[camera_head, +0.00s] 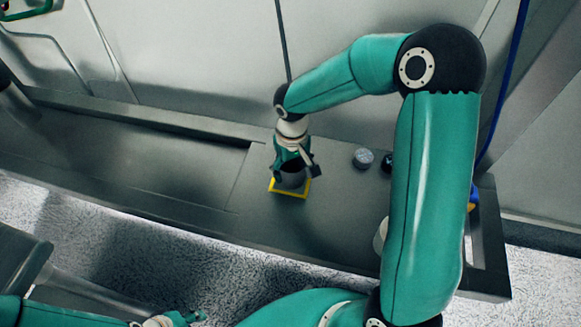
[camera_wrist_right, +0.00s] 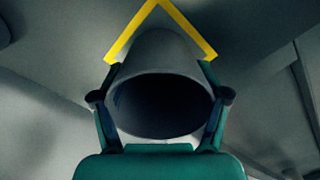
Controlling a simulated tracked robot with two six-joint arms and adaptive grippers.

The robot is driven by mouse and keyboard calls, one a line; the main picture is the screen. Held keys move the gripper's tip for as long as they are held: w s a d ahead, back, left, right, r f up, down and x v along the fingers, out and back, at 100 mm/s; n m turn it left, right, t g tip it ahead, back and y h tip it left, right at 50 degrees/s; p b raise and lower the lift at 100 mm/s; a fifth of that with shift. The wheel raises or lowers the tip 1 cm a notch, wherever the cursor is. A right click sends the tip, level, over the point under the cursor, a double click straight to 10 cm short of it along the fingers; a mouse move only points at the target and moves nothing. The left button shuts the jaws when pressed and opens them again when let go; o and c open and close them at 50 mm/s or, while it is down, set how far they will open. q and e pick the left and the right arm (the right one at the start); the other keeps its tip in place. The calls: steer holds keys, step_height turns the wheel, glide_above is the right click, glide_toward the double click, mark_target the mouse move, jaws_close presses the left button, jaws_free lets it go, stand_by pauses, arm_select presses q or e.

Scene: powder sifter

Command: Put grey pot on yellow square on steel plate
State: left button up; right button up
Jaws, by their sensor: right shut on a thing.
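The grey pot (camera_head: 292,180) is in my right gripper (camera_head: 294,170), partly hidden by it in the head view. The right wrist view shows the pot (camera_wrist_right: 160,60) with its dark open mouth toward the camera and a finger of the right gripper (camera_wrist_right: 160,100) on each side. The yellow square (camera_head: 290,195) is an outline on the steel plate (camera_head: 335,215). The pot appears over the inside of this outline; I cannot tell whether it touches the plate. Two sides of the yellow square (camera_wrist_right: 190,30) show behind the pot. My left gripper (camera_head: 178,319) is at the bottom edge, mostly cut off.
A small grey round container (camera_head: 363,158) and a dark one beside it stand right of the square. A pale object (camera_head: 380,236) is partly hidden by my right arm. A wall rises behind the plate. The plate is clear left of the square.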

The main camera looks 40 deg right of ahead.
steer(key=shift+f, duration=0.15)
steer(key=o, duration=1.2)
steer(key=shift+c, duration=0.2)
steer(key=shift+r, duration=0.3)
step_height(320, 180, up, 12)
steer(key=p, duration=0.1)
steer(key=shift+p, duration=0.35)
steer(key=shift+f, duration=0.2)
